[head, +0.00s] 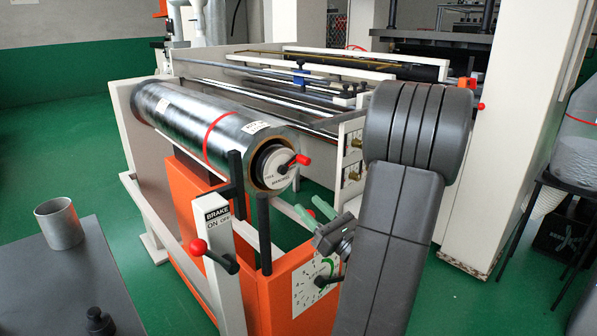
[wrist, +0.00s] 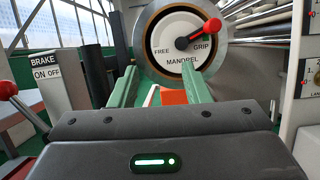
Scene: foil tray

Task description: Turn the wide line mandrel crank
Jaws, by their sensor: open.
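In the wrist view the face (wrist: 172,50) reads FREE, GRIP and MANDREL. The red knob (wrist: 212,26) points up and right, on the GRIP side. My gripper (head: 309,208) has green fingers, spread open and empty. It is below and slightly right of the crank, apart from it. In the wrist view the fingers (wrist: 158,78) point toward the lower part of the face.
A brake post (head: 218,222) with a red-balled lever (head: 198,247) stands left of my gripper. An orange stand with a dial (head: 316,285) is below. Black upright posts (head: 264,230) stand near the roll end. A grey table (head: 75,285) with a metal cup (head: 59,223) is at left.

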